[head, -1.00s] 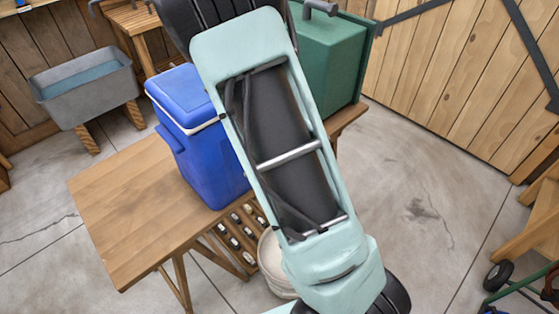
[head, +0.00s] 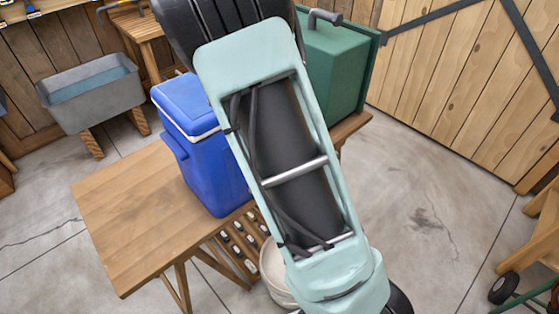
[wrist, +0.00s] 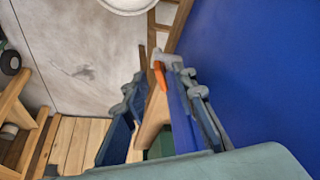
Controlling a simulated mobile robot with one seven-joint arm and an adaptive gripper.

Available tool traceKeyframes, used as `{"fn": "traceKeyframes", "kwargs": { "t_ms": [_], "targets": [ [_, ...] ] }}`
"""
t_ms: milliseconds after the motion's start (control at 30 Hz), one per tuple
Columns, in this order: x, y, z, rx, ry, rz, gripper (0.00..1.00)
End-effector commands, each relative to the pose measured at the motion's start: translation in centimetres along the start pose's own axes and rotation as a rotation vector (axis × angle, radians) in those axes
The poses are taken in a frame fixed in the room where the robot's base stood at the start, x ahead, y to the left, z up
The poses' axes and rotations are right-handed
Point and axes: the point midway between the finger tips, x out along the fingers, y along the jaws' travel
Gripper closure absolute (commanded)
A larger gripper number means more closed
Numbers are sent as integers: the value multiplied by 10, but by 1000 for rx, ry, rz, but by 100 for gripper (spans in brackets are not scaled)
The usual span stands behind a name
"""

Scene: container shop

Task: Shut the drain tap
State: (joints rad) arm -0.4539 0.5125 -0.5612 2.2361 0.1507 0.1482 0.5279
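The drain tap shows in the wrist view as a grey body (wrist: 168,60) with an orange lever (wrist: 159,76), low on the blue cooler (wrist: 255,70). The cooler (head: 207,165) also stands on the wooden table in the head view, where my arm covers part of it and the tap is hidden. My gripper (wrist: 163,78) is open, with one dark finger on each side of the orange lever. I cannot tell whether either finger touches the tap. My gripper is hidden behind my arm in the head view.
The wooden table (head: 135,205) has a clear left half. A green box (head: 340,65) with a grey handle stands behind the cooler. A pale bucket (head: 275,272) sits on the floor beside the table. A grey trough (head: 92,95) stands at the back left.

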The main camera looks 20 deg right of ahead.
Motion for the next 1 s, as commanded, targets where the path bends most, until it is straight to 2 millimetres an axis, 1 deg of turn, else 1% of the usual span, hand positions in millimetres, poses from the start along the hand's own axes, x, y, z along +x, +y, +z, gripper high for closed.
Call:
{"fn": "traceKeyframes", "kwargs": {
  "t_ms": [33,200,600,800,1000],
  "targets": [
    [-7,-2,0,-2,1,-4,75],
    [-30,-2,0,-3,1,-4,75],
    [-76,-2,1,-4,0,-4,75],
    [-94,-2,1,-2,0,-4,75],
    [-104,-1,1,-1,-1,-2,75]
  ]
}}
